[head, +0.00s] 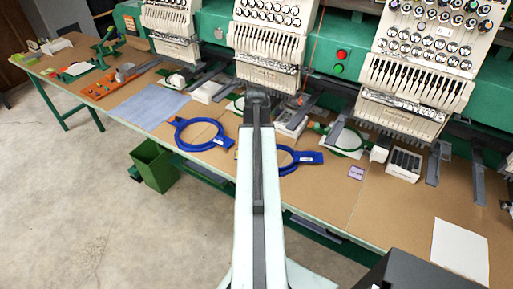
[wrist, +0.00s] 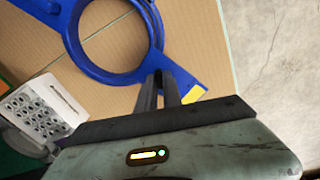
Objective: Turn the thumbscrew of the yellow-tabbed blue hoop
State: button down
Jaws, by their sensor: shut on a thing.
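The yellow-tabbed blue hoop (wrist: 148,22) lies flat on the brown worktop in the wrist view, its yellow tab (wrist: 194,95) just right of my fingers. In the head view my arm hides the middle of this hoop (head: 284,155), and its yellow tab (head: 236,154) shows left of the arm. My gripper (wrist: 160,77) is at the hoop's rim beside the tab, its fingers close together and shut on the thumbscrew. The thumbscrew itself is too hidden between the fingertips to make out. The gripper is hidden behind my arm in the head view.
Another blue hoop (head: 177,136) lies left of my arm. Embroidery heads (head: 270,48) overhang the back of the worktop. A white tray of parts (head: 403,164) and a small purple patch (head: 356,173) lie to the right. A green bin (head: 154,166) stands on the floor. The front right worktop is mostly clear.

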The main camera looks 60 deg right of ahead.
jog(key=shift+n, duration=0.6)
jog(key=c, duration=1.5)
grip_release()
notch_tip(320, 180, up, 8)
jog(key=p, duration=0.8)
jog(key=shift+f, duration=0.1)
